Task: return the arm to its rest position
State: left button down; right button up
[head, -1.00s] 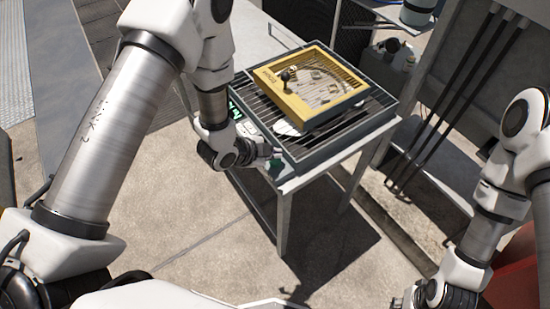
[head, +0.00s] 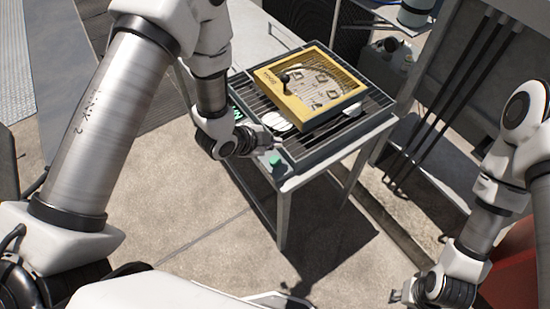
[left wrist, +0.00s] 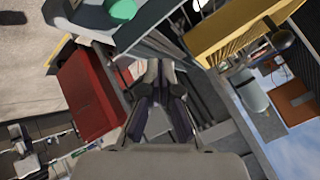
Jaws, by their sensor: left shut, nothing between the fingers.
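My left gripper (head: 268,146) is at the near left corner of the work table, close to a green button (head: 275,160), which is now in clear sight. Its fingers are shut and empty in the left wrist view (left wrist: 162,80). The green button also shows at the top of the left wrist view (left wrist: 122,10), apart from the fingers. My right gripper (head: 396,294) hangs low at the lower right, far from the table. It is small and partly behind its own wrist, so its opening is unclear.
A yellow-framed panel (head: 318,116) with a black knob lies over a grey slatted tray (head: 310,156) on the table. A green-lit display (head: 238,114) sits at the table's left side. Tall grey cabinet (head: 505,100) stands right. Concrete floor in front is clear.

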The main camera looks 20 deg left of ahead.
aim_at(271, 174)
dwell(0.4)
pick_arm(q)
jog(key=shift+n+g, duration=0.4)
jog(key=shift+g, duration=0.4)
jog(key=s+f, duration=0.1)
jog(key=f, duration=0.1)
jog(key=s+f+b, duration=0.1)
jog(key=s+f, duration=0.1)
jog(key=f, duration=0.1)
jog(key=s+a+f+b, duration=0.1)
jog(key=s+f, duration=0.1)
jog(key=shift+s+f, duration=0.15)
jog(key=shift+f, duration=0.25)
jog(key=s+a+f+n+g+y+b, duration=0.1)
jog(key=s+a+f+n+g+y, duration=0.1)
jog(key=s+n, duration=0.5)
jog(key=s+a+f+n+g+y+b, duration=0.1)
jog(key=s+a+f+n+g, duration=0.3)
jog(key=s, duration=1)
notch_tip(271, 174, down, 2)
jog(key=a+n+y, duration=0.1)
jog(key=a+n, duration=0.1)
jog(key=n, duration=0.2)
jog(key=shift+a+f+y, duration=0.25)
jog(key=shift+a+y, duration=0.05)
jog(key=shift+y, duration=0.1)
